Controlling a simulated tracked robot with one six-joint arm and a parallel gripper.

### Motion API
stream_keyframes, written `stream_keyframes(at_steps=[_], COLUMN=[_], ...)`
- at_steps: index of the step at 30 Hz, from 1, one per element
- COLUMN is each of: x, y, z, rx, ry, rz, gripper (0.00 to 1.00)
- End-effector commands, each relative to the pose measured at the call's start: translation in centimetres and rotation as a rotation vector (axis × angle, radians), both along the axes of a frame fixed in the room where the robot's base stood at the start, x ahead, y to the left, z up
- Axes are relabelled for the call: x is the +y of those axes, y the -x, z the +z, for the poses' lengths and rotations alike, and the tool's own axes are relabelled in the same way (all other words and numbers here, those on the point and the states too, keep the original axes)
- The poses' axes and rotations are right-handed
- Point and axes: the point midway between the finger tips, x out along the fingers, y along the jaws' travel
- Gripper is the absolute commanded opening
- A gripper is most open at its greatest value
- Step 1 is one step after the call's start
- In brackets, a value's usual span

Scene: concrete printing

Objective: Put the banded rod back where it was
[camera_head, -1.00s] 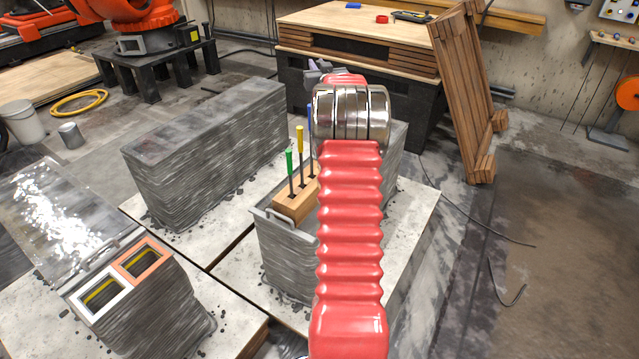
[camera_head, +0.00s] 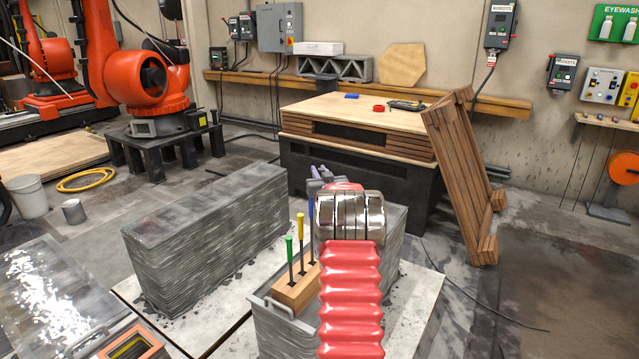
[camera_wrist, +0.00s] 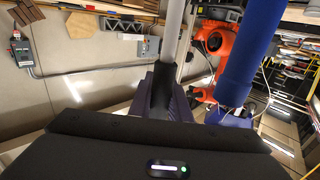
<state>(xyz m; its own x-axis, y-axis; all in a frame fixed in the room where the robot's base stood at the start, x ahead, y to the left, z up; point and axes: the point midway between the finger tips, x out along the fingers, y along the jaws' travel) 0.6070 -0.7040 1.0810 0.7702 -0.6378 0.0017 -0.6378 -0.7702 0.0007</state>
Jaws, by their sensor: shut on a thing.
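A wooden block (camera_head: 297,289) holds upright tools: one with a green handle (camera_head: 289,249), one yellow (camera_head: 300,228) and one blue (camera_head: 310,215). My gripper (camera_head: 318,172), purple-grey, shows just above and behind the blue handle, partly hidden by my arm. In the wrist view my gripper (camera_wrist: 172,88) is shut on a pale grey rod (camera_wrist: 173,35), which runs up out of the picture between the fingers. No bands show on the visible part, and its other end is hidden. The blue handle stands large and close at its right (camera_wrist: 247,55), apart from it.
The block sits in a grey tray (camera_head: 262,302) on a layered concrete piece. A longer concrete wall (camera_head: 205,235) stands left. An orange frame (camera_head: 135,342) shows at bottom left. Behind are a wood-topped bench (camera_head: 350,112) and a leaning slatted panel (camera_head: 462,175).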

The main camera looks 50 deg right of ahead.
Motion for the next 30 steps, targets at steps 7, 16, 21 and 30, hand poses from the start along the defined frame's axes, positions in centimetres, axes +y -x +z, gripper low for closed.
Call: stream_keyframes(at_steps=[7,16,21,30], x=[-0.1,-0.1,-0.1,-0.1], y=[0.0,0.1,0.1,0.1], z=[-2.7,-3.7,-3.8,-3.9], rx=[0.001,0.0,-0.001,0.001], ry=[-0.002,0.0,-0.001,-0.001], rz=[-0.001,-0.002,-0.002,-0.002], gripper=[0.0,0.0,0.0,0.25])
